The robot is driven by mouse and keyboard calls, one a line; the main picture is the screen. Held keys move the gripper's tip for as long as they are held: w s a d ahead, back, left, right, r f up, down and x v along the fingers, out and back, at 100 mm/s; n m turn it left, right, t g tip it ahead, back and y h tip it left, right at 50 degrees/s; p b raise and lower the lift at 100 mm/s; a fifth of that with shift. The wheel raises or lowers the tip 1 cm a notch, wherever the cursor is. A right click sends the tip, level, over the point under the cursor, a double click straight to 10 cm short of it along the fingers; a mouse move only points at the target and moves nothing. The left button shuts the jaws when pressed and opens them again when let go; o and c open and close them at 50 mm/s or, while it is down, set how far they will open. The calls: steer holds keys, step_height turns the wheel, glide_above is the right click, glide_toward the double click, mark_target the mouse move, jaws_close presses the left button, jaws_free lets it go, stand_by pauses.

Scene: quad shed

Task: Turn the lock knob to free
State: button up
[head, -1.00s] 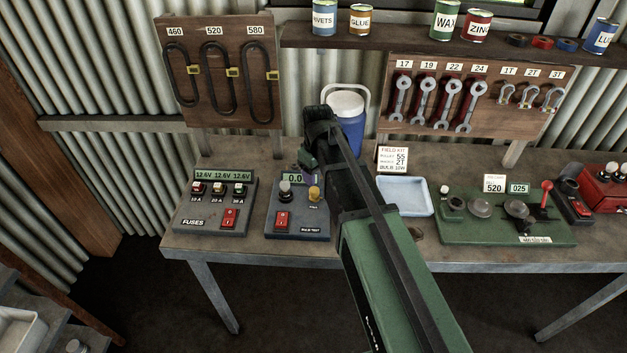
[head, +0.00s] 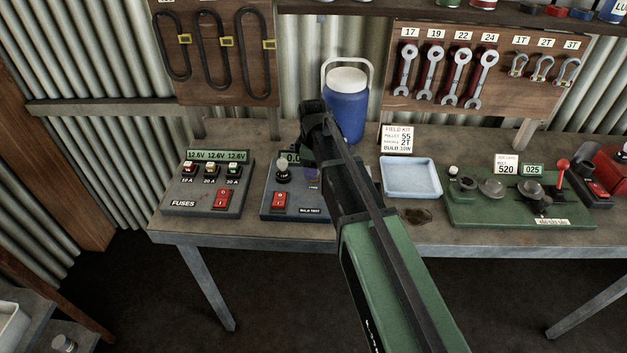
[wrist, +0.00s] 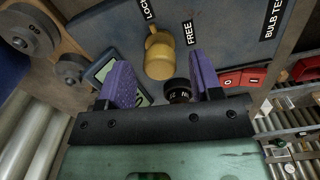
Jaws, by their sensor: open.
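The yellow lock knob (wrist: 158,57) sits on the blue-grey bulb test box (head: 322,207), between the LOCK and FREE labels. Its narrow end points toward LOCK. My gripper (wrist: 159,76) is open, its two purple fingers to the left and right of the knob in the wrist view. The knob lies just beyond the fingertips; I cannot tell whether they touch it. In the head view my gripper (head: 312,173) is over the box and the knob is hidden behind it.
A black cylinder (wrist: 177,91) with white markings shows between the fingers. A small display (wrist: 105,68) and a red switch (wrist: 230,80) are close by. The fuses box (head: 208,190) stands left, the blue tray (head: 410,192) right, the blue cooler (head: 345,115) behind.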

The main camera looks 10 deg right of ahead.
steer(key=shift+f, duration=0.3)
steer(key=c, duration=0.9)
steer(key=shift+m, duration=0.4)
steer(key=m, duration=0.3)
steer(key=shift+m, duration=0.3)
steer(key=m, duration=0.9)
steer(key=shift+d, duration=0.1)
steer(key=shift+m, duration=2.3)
